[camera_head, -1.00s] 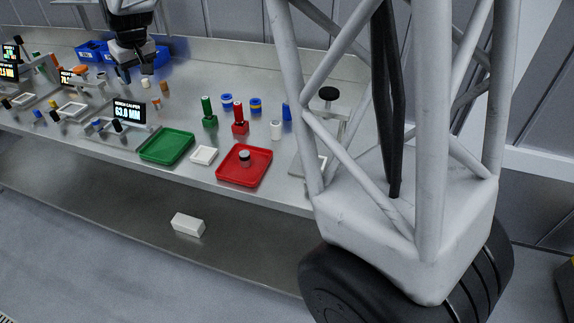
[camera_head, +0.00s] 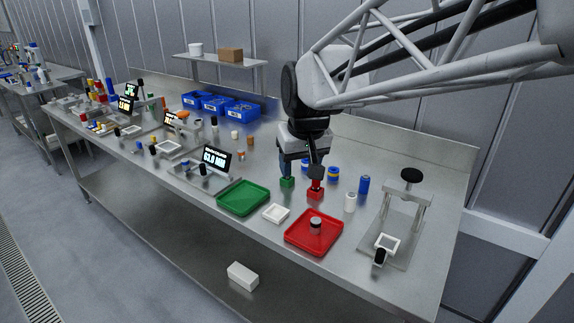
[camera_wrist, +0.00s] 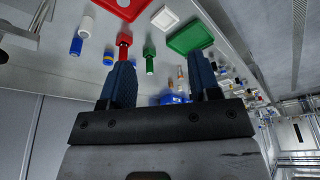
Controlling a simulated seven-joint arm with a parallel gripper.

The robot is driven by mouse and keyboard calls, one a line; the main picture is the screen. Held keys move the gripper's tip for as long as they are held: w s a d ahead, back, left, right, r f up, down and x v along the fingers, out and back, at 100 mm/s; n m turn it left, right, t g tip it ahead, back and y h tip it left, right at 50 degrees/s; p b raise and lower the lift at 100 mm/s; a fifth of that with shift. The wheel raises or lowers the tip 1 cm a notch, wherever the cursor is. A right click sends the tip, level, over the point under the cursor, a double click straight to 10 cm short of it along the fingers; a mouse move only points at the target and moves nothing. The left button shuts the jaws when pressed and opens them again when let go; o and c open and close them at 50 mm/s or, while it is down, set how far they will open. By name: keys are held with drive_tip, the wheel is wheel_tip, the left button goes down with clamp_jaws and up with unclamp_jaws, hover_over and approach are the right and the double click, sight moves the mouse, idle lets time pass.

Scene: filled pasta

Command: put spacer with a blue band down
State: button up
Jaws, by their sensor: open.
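My gripper (camera_head: 301,175) is over the back middle of the bench, fingers pointing down beside the green post (camera_head: 287,182) and the red post (camera_head: 316,193). In the wrist view my gripper (camera_wrist: 160,64) is open, with nothing held between its fingers. Behind it stand a partly hidden blue piece (camera_head: 305,166) and a blue piece with a yellow band (camera_head: 333,174). I cannot tell which piece is the spacer with a blue band.
A red tray (camera_head: 297,239) at the front holds a grey piece with a dark top (camera_head: 315,225). A green tray (camera_head: 243,208) and a small white tray (camera_head: 276,213) lie left of it. A press-like stand (camera_head: 408,200) is at right. Blue bins (camera_head: 222,106) line the back.

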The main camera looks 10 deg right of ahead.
drive_tip(key=s+d+f+m, duration=0.1)
drive_tip(key=s+d+f, duration=0.1)
drive_tip(key=s, duration=0.8)
drive_tip(key=s+d+f+m, duration=0.1)
drive_tip(key=s+d+f, duration=0.2)
drive_tip(key=s, duration=0.7)
drive_tip(key=shift+s+d+f+g+h, duration=0.3)
drive_tip(key=shift+s+d+f+h, duration=0.1)
drive_tip(key=shift+f, duration=0.45)
